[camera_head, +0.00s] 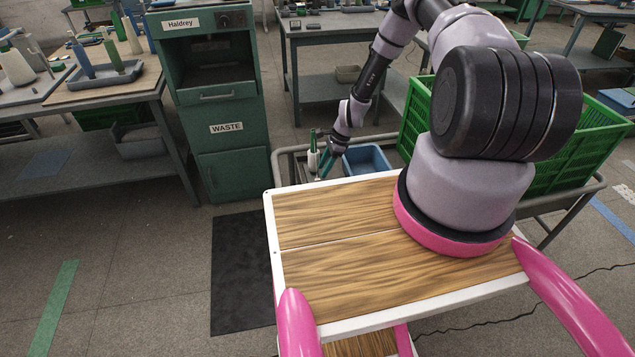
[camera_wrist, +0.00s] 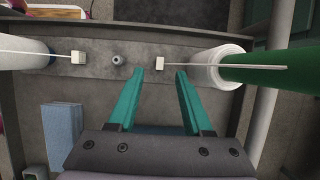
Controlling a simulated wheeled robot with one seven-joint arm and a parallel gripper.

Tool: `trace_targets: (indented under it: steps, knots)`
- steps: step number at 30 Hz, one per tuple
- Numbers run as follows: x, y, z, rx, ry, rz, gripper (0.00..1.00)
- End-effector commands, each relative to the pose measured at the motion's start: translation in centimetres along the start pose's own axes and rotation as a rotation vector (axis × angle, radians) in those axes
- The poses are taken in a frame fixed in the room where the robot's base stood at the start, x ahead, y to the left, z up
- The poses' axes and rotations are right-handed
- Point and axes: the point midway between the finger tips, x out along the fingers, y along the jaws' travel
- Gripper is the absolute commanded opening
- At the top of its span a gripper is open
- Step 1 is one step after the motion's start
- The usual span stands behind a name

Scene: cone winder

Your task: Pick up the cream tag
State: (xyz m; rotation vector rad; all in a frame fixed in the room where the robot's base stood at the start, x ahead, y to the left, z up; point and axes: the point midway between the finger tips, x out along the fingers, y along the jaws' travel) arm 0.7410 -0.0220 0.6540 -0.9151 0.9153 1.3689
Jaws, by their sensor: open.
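In the wrist view, two small cream tags hang on thin pale yarn ends. One cream tag (camera_wrist: 160,63) is on the strand running right across the green cone (camera_wrist: 265,66). The other cream tag (camera_wrist: 78,57) is on the strand from the white package at the left (camera_wrist: 25,54). My gripper (camera_wrist: 170,72) is open, with teal fingers apart and nothing clearly between them. In the head view my gripper (camera_head: 326,165) is low beside the cone; the tags are too small to make out there.
A grey peg (camera_wrist: 119,60) stands between the tags on the grey strip. A white yarn package (camera_wrist: 221,66) is close right of the fingers. A blue bin (camera_head: 367,160) and green crate (camera_head: 415,115) stand nearby. My wood-topped deck (camera_head: 330,215) is clear in front.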

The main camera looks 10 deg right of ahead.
Motion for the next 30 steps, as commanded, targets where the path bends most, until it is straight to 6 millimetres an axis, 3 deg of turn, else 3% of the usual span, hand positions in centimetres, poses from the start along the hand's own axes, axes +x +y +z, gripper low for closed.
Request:
trace_targets:
  steps: [9, 18, 22, 30]
  knots:
    - [4.4, 0.1, 0.0, 0.0, 0.0, 0.001, 0.5]
    - [4.9, 0.0, 0.0, 0.0, 0.0, 0.0, 0.5]
    - [4.8, 0.0, 0.0, 0.0, 0.0, 0.001, 0.0]
    - [4.8, 0.0, 0.0, 0.0, 0.0, 0.001, 0.0]
